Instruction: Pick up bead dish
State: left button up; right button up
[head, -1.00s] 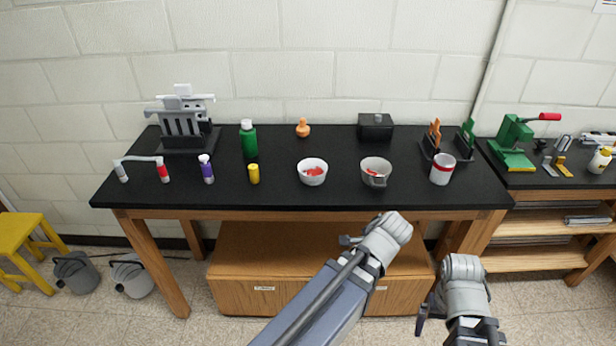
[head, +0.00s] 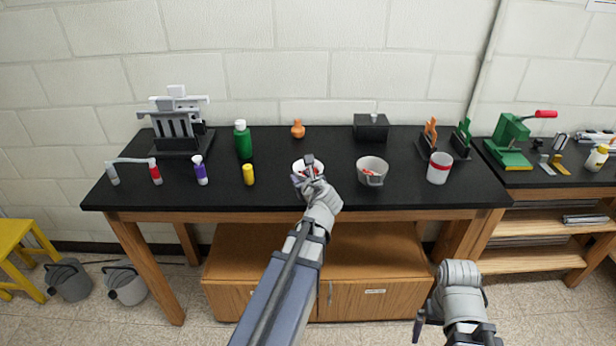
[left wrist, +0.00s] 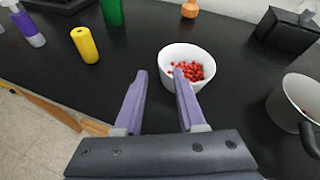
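The bead dish (head: 299,167), a white bowl with red beads in it, stands on the black bench top, partly hidden by my left gripper in the head view. In the left wrist view the dish (left wrist: 206,86) is just beyond the fingertips. My left gripper (head: 305,178) is open and empty at the near side of the dish. In the left wrist view its two fingers (left wrist: 160,75) are apart; the right one overlaps the dish's near left wall, and I cannot tell if it touches. My right gripper (head: 420,322) hangs low in front of the bench, its fingers unclear.
A grey pot (head: 372,172) with red contents stands right of the dish, a white-and-red cup (head: 439,168) beyond it. A yellow bottle (head: 248,174), purple bottle (head: 200,170) and green bottle (head: 243,140) stand to the left. An orange flask (head: 298,129) and black box (head: 371,127) are behind.

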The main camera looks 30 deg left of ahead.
aim_at(297, 174)
pick_arm(q)
jog(key=shift+b+x, duration=1.25)
jog(key=shift+x, duration=2.1)
jog(key=shift+d+f, duration=0.15)
grip_shut()
